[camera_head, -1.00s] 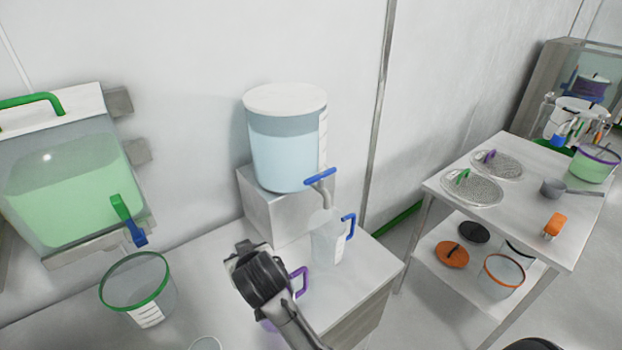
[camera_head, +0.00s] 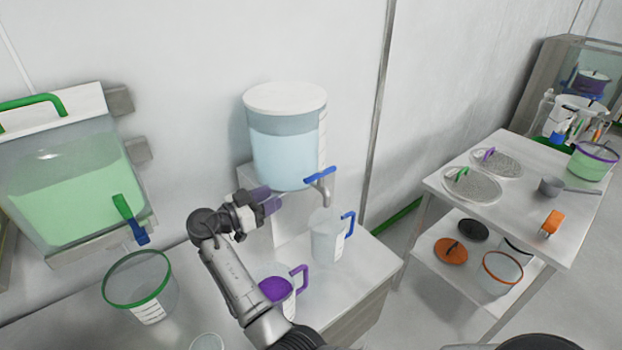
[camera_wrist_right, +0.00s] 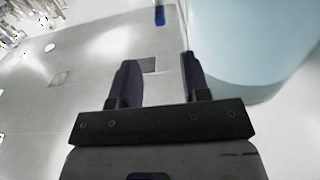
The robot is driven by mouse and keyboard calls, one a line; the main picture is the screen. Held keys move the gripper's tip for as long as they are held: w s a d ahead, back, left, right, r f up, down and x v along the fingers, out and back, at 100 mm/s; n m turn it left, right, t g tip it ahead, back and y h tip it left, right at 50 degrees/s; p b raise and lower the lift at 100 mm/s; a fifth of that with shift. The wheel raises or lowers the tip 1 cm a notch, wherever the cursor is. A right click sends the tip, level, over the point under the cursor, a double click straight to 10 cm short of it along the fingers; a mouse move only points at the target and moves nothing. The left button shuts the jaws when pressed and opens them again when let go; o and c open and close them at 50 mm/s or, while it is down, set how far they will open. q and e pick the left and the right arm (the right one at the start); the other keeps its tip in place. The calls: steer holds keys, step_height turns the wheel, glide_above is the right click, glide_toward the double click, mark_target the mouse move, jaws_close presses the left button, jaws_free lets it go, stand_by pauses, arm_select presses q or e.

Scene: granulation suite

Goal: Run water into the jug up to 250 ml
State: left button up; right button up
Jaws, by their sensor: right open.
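The water tank (camera_head: 287,150) is clear with a white lid and stands on a block. Its tap (camera_head: 322,188) has a blue lever (camera_head: 320,175) and points down. The clear jug (camera_head: 325,240) with a blue handle stands upright below the spout; its water level is too unclear to read, and I cannot tell whether water is flowing. My right gripper (camera_head: 272,201) is open and empty, left of the tap and in front of the tank's block, apart from the lever. In the right wrist view its fingers (camera_wrist_right: 157,80) are apart, with the tank (camera_wrist_right: 250,40) at right. My left gripper is not in view.
A jug with a purple handle and purple contents (camera_head: 277,290) stands close beside my right arm. A green-rimmed container (camera_head: 140,285) stands at left, under a tank of green liquid (camera_head: 70,195). A side table (camera_head: 520,220) at right carries lids and a scoop.

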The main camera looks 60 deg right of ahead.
mark_target(304, 182)
steer(key=p+x, duration=0.1)
steer(key=x, duration=1.2)
steer(key=shift+s+d, duration=0.1)
steer(key=shift+d, duration=0.1)
jaws_close()
